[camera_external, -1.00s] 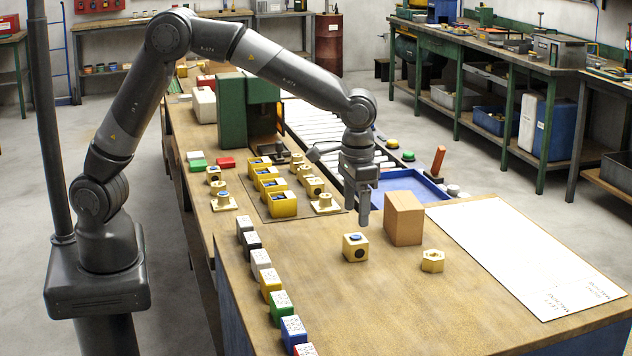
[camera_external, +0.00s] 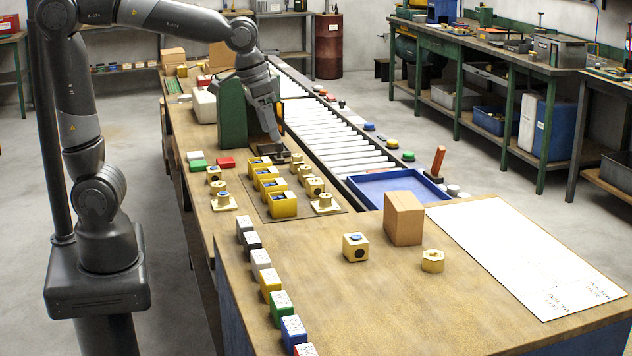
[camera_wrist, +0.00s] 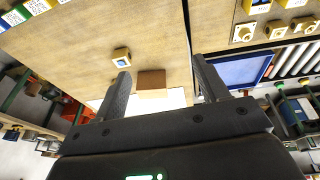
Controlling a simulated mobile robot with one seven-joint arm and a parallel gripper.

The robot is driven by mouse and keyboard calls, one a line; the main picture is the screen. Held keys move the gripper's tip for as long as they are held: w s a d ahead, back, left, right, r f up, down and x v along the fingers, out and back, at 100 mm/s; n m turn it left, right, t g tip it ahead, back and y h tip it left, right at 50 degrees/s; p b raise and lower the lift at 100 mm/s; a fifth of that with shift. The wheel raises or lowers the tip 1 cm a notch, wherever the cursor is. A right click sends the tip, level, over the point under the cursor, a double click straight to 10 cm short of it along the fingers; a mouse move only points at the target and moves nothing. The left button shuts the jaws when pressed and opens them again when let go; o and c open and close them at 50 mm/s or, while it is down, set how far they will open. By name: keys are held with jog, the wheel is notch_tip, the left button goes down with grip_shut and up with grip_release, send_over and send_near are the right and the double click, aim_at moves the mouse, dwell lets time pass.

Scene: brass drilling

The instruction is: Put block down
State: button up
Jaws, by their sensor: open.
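A brass block (camera_external: 355,246) with a blue disc on top and a dark hole in its side sits upright on the near wooden table, left of a brown box. It also shows in the wrist view (camera_wrist: 121,57), apart from my fingers. My gripper (camera_external: 274,138) is at the back of the long bench, beside the green machine (camera_external: 232,115) and far behind the brass block. In the wrist view my two fingers (camera_wrist: 160,70) are spread wide with nothing held between them. Whether a fingertip touches the dark fixture below is unclear.
The brown box (camera_external: 403,217) and a brass hex nut (camera_external: 433,262) stand near the block. Yellow bins (camera_external: 283,206) and brass parts fill the bench's middle. A row of coloured blocks (camera_external: 281,307) lines the left edge. A white sheet (camera_external: 525,255) lies right; the near tabletop is mostly clear.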

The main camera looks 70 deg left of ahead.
jog(key=s+a+f+t, duration=0.1)
jog(key=s+a, duration=0.3)
jog(key=s, duration=0.3)
jog(key=s+a+f+t, duration=0.1)
jog(key=s+a, duration=0.2)
jog(key=s, duration=0.5)
jog(key=shift+s+a+f+t+y, duration=0.2)
jog(key=shift+a+t+y, duration=0.1)
jog(key=shift+a+y, duration=0.1)
